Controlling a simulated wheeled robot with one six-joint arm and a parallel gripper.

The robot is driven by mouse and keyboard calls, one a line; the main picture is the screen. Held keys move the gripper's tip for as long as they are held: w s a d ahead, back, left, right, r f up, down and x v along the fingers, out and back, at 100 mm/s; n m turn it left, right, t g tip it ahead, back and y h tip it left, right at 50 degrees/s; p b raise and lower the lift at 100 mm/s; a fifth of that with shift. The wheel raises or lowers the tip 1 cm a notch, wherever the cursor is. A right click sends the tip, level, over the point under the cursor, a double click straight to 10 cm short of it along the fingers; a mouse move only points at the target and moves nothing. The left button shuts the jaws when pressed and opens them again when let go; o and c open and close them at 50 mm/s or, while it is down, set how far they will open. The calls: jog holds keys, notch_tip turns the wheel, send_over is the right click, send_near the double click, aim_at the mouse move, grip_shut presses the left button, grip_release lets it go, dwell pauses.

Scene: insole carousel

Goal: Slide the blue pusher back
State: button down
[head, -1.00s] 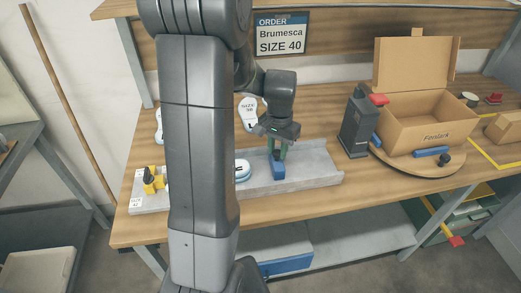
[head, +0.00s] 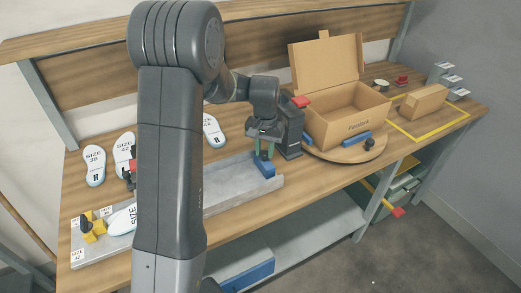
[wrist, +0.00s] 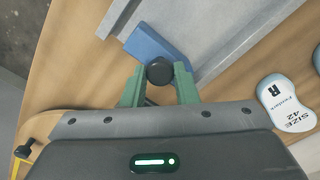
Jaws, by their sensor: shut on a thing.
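The blue pusher (head: 264,169) sits in the grey channel (head: 232,188), close to its right end. It also shows in the wrist view (wrist: 152,43), with a round black knob (wrist: 159,71) on it. My gripper (head: 264,153) is above the pusher, fingers pointing down. In the wrist view its green fingers (wrist: 159,86) are closed on either side of the knob. A white insole (head: 122,218) lies at the channel's left part, partly hidden by my arm.
An open cardboard box (head: 345,118) stands on a round wooden turntable (head: 338,154) to the right. Insoles (head: 95,165) lie behind the channel. A yellow clamp piece (head: 94,232) is at its left end.

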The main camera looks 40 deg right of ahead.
aim_at(266, 152)
jog(key=shift+d+r, duration=0.15)
jog(key=c, duration=1.1)
grip_release()
jog(key=shift+d, duration=0.15)
jog(key=shift+c, duration=0.2)
notch_tip(266, 152, up, 14)
jog(key=b, duration=0.1)
jog(key=shift+f, duration=0.25)
